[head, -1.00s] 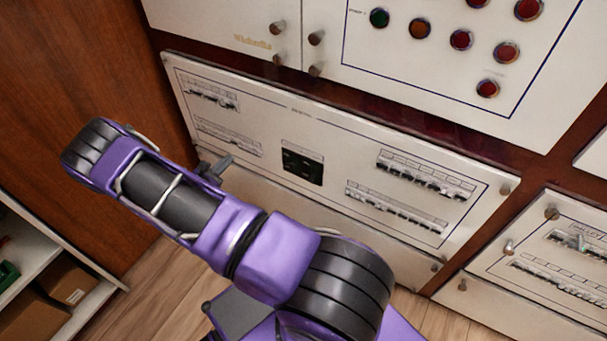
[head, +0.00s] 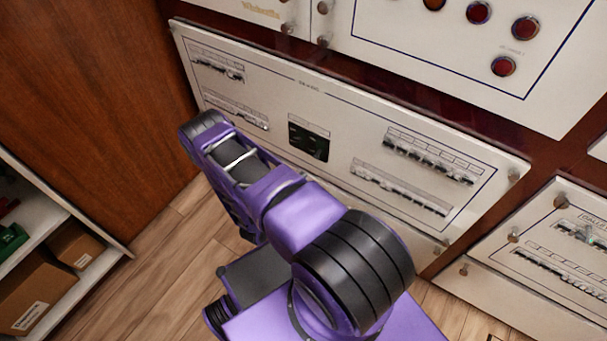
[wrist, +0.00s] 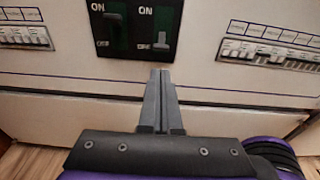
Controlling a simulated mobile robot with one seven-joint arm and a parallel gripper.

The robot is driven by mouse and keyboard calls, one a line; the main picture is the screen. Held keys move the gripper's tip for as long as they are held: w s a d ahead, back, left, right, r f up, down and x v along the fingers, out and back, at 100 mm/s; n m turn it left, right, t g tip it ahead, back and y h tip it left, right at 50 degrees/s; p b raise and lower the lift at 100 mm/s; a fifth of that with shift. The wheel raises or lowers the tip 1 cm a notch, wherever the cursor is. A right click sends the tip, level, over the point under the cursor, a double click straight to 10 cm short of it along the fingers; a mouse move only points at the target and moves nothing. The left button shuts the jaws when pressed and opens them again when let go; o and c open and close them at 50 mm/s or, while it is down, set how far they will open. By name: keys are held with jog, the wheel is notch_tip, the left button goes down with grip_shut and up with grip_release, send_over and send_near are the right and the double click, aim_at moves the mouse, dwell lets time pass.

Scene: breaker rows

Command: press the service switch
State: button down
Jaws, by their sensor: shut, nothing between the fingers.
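A black switch plate (head: 309,141) sits in the middle of the white breaker panel (head: 345,108) in the head view. In the wrist view the plate (wrist: 134,45) has two switches marked ON above and OFF below. The right switch (wrist: 161,40) shows a pale lever low in its slot; the left switch (wrist: 115,30) has a dark green face. No label reading "service" is legible. My gripper (wrist: 161,76) is shut and empty, pointing at the panel just below the right switch. I cannot tell whether it touches the panel. In the head view my arm hides it.
Breaker rows flank the plate, on the left (head: 235,108) and right (head: 402,187). Red lamps (head: 503,66) are on the panel above. A wooden wall (head: 90,80) and a shelf with boxes (head: 45,285) stand to the left. Another breaker panel (head: 550,250) is at lower right.

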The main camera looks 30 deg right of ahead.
aim_at(316, 158)
jog(key=x, duration=0.8)
jog(key=shift+d+b, duration=0.1)
jog(key=shift+b, duration=0.25)
